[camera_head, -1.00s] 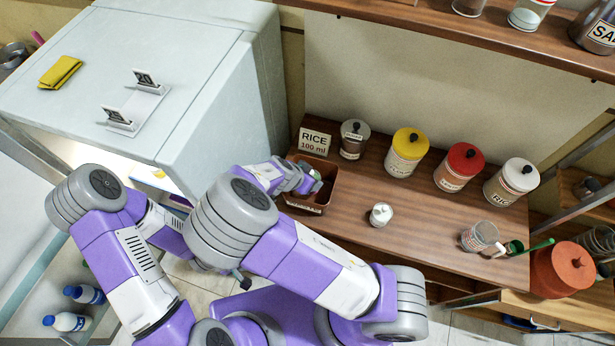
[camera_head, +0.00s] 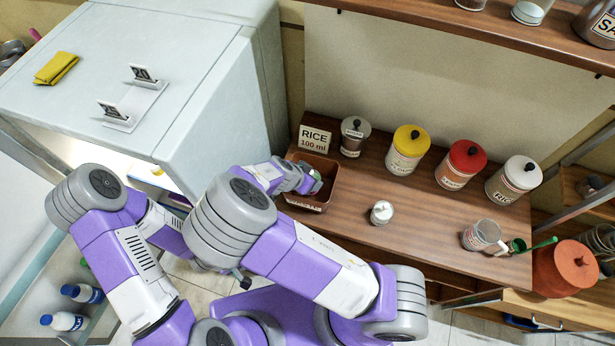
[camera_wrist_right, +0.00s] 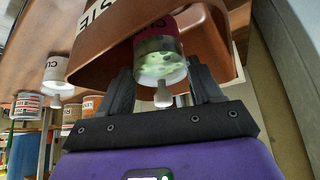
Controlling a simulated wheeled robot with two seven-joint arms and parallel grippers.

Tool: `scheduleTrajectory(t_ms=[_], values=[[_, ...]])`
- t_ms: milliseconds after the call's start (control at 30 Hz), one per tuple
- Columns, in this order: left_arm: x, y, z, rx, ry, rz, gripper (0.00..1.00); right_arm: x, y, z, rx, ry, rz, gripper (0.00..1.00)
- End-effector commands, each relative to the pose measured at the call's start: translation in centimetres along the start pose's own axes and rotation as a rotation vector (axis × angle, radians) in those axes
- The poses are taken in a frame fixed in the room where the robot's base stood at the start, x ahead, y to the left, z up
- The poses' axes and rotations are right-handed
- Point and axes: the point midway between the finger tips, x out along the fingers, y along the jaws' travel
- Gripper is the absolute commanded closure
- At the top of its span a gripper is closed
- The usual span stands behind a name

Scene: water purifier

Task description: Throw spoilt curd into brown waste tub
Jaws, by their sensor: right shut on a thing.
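My right gripper (camera_head: 312,184) is at the brown waste tub (camera_head: 303,206) on the counter. In the right wrist view its fingers (camera_wrist_right: 165,92) are shut on a small curd jar (camera_wrist_right: 158,62) with a dark red band, green and white mottled contents and a pale knob. The jar is at the tub's opening; I cannot tell how deep it is. The tub (camera_wrist_right: 108,62) fills the upper middle there, with part of a label. A second small white curd jar (camera_head: 382,213) stands on the counter, also in the wrist view (camera_wrist_right: 56,74). My left gripper is hidden near the fridge.
Jars with grey, yellow, red and white lids line the back of the counter (camera_head: 345,245). A rice sign (camera_head: 315,139) stands behind the tub. A clear mug (camera_head: 481,235) is at the right. The fridge (camera_head: 215,110) stands close on the left.

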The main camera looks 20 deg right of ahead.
Motion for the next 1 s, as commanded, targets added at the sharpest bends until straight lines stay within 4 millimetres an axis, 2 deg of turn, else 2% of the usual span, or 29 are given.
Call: scheduleTrajectory(t_ms=[1000], values=[[1.2,-0.5,-0.1,0.0,0.0,0.0,0.57,1.3,0.0,0.8,0.0,0.0,-0.001,0.73]])
